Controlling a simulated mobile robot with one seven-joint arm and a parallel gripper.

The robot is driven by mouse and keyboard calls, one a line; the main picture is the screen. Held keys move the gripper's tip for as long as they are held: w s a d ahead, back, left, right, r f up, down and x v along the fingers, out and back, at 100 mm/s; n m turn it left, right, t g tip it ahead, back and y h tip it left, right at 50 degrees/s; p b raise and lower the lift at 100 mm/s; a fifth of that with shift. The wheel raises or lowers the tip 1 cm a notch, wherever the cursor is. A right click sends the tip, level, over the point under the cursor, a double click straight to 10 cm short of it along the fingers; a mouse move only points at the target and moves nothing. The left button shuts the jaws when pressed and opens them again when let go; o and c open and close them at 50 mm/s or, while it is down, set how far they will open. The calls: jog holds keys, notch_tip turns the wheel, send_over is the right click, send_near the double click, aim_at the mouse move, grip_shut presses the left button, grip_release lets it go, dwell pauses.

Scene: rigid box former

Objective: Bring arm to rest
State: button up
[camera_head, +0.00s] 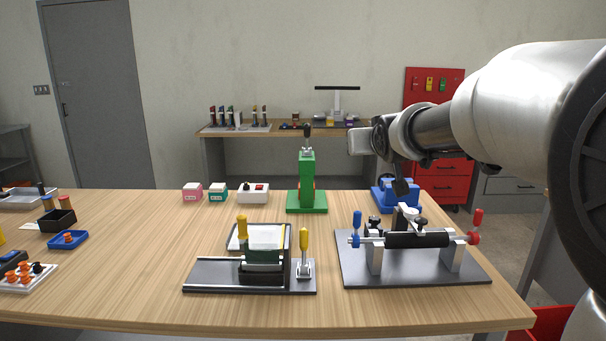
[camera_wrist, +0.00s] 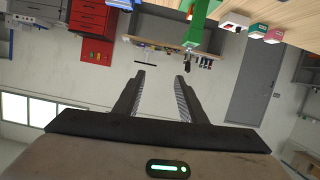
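My arm (camera_head: 520,100) reaches in from the right of the head view, raised above the right side of the wooden table. My gripper (camera_wrist: 160,78) shows in the wrist view with its two dark fingers apart and nothing between them. Beyond the fingers is the room's back wall, which appears upside down there. In the head view the wrist end hangs over the area of the blue device (camera_head: 396,194), and the fingers cannot be made out clearly. No object is held.
The wooden table (camera_head: 130,270) carries a box-forming fixture (camera_head: 210,274), a roller fixture (camera_head: 415,270) below my arm, and a green press (camera_head: 307,185). Pink (camera_head: 192,193) and teal (camera_head: 218,192) boxes stand behind. Small trays are at left. A red cabinet (camera_head: 445,180) stands behind.

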jog(key=s+f+g+b, duration=0.1)
jog(key=s+f+g, duration=0.2)
jog(key=s+f, duration=0.7)
jog(key=s+f+g+b, duration=0.25)
jog(key=s+f, duration=0.25)
jog(key=s, duration=1)
jog(key=s+f+g, duration=0.3)
jog(key=s+f, duration=0.4)
jog(key=s, duration=0.6)
notch_tip(320, 180, up, 24)
jog(key=p, duration=2.4)
jog(key=shift+a+r+m, duration=0.2)
jog(key=shift+a+m, duration=0.1)
jog(key=shift+a, duration=0.15)
